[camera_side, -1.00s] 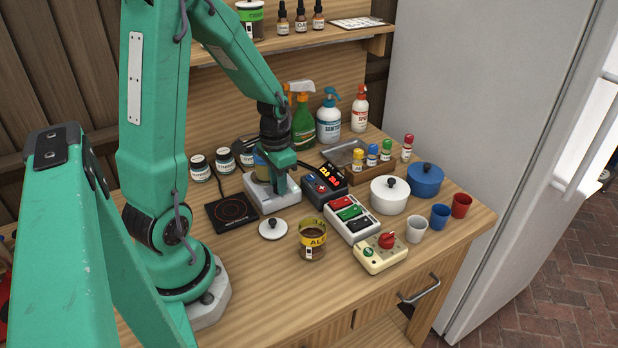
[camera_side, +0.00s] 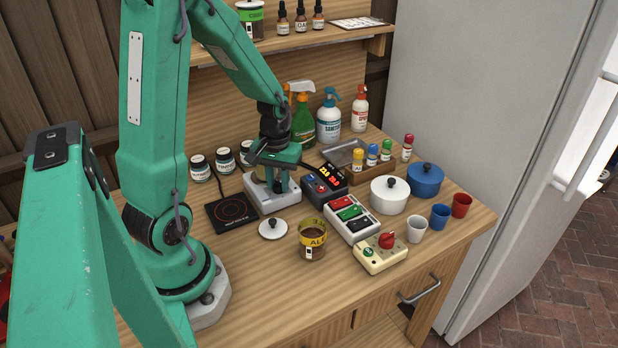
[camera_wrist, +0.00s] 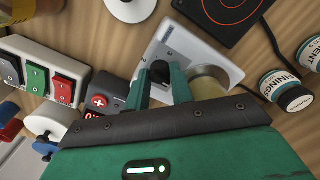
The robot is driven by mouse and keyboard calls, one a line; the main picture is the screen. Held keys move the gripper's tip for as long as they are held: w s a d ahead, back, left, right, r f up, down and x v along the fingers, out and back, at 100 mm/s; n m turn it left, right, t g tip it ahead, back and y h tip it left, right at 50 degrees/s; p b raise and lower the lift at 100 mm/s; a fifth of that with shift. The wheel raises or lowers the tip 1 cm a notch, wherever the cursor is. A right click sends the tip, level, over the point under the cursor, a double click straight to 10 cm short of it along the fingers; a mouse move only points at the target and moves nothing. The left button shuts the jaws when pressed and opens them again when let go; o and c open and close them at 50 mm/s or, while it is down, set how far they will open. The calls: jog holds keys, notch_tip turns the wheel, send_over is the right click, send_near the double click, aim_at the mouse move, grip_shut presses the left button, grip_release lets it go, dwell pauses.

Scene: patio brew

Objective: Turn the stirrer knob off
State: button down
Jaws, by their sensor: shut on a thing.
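The stirrer is a pale, flat box (camera_side: 284,199) left of centre on the bench in the side view, and it also shows in the wrist view (camera_wrist: 204,55). A black knob (camera_wrist: 160,70) sits on it, between the two fingers of my gripper (camera_wrist: 162,78). My gripper (camera_side: 272,172) is shut on this knob.
A black hot plate (camera_side: 232,211) lies left of the stirrer. A dark box with a lit display (camera_side: 324,186) stands close on its right, with a switch strip (camera_side: 351,219) beyond. A lid (camera_side: 272,229) and a yellow-banded jar (camera_side: 312,240) stand in front. Spray bottles (camera_side: 328,122) stand behind.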

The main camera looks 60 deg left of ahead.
aim_at(278, 182)
jog(key=shift+r, duration=0.1)
dwell(0.3)
jog(key=c, duration=1.5)
grip_release()
jog(key=shift+r, duration=0.1)
jog(key=shift+r, duration=3.8)
jog(key=shift+d+r, duration=0.4)
jog(key=shift+d, duration=0.05)
jog(key=s+d+r+m+t, duration=0.2)
jog(key=d+r+m, duration=0.2)
jog(key=d, duration=0.3)
jog(key=s+d+r+m+t, duration=0.3)
jog(key=d+r+m, duration=0.1)
jog(key=d+r, duration=0.3)
jog(key=shift+s+d+m+t, duration=0.25)
jog(key=shift+s+m+t, duration=0.05)
jog(key=shift+m, duration=0.1)
